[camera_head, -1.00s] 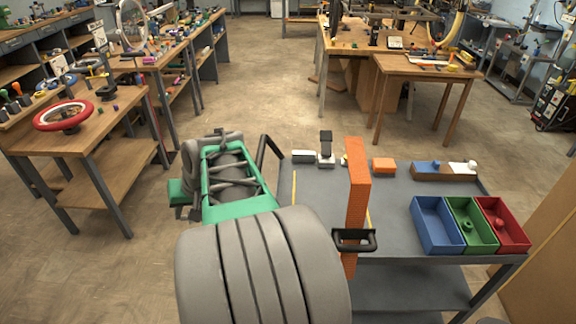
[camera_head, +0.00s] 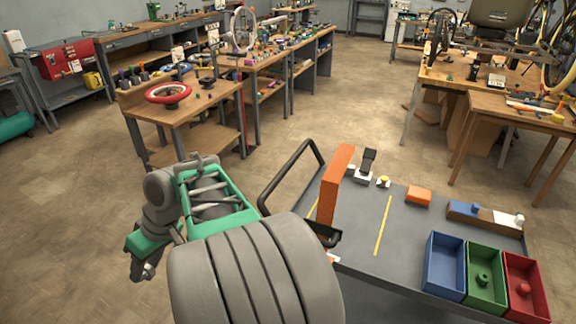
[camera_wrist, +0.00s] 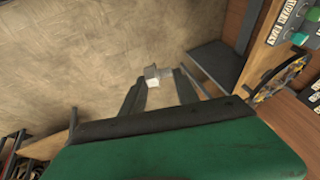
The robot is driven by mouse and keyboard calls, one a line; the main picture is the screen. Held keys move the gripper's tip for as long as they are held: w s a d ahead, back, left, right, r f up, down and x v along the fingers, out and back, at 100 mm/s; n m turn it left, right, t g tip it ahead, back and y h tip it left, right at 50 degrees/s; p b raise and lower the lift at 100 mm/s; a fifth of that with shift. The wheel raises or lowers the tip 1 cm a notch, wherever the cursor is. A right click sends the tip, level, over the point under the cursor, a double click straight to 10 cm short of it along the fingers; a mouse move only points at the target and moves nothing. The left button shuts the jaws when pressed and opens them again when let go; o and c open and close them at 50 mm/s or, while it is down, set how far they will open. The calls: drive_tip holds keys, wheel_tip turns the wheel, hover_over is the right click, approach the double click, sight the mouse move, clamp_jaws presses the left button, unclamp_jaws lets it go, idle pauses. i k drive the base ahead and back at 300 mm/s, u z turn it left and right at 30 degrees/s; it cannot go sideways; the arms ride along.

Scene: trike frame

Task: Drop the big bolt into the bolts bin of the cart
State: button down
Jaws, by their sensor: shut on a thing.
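My gripper (camera_head: 143,270) hangs at the lower left in the head view, over the floor and apart from the cart (camera_head: 352,236). In the wrist view the gripper (camera_wrist: 155,82) is shut on a small pale grey piece, the big bolt (camera_wrist: 152,72); its shape is hard to make out. On the cart's right end stand a blue bin (camera_head: 444,264), a green bin (camera_head: 470,296) and a red bin (camera_head: 541,300). The green bin holds a green piece and the red bin a red piece; the blue bin looks empty. I see no label naming the bolts bin.
A tall orange block (camera_head: 334,188) and a black handle (camera_head: 290,180) rise at the cart's left side. A low orange block (camera_head: 418,196) and a wooden holder (camera_head: 478,214) lie along its far edge. A workbench (camera_head: 190,110) stands behind. Floor on the left is clear.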

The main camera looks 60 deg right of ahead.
sight(442, 284)
drive_tip(key=z, duration=0.05)
drive_tip(key=k, duration=1.05)
drive_tip(key=z, duration=0.7)
drive_tip(key=i, duration=0.3)
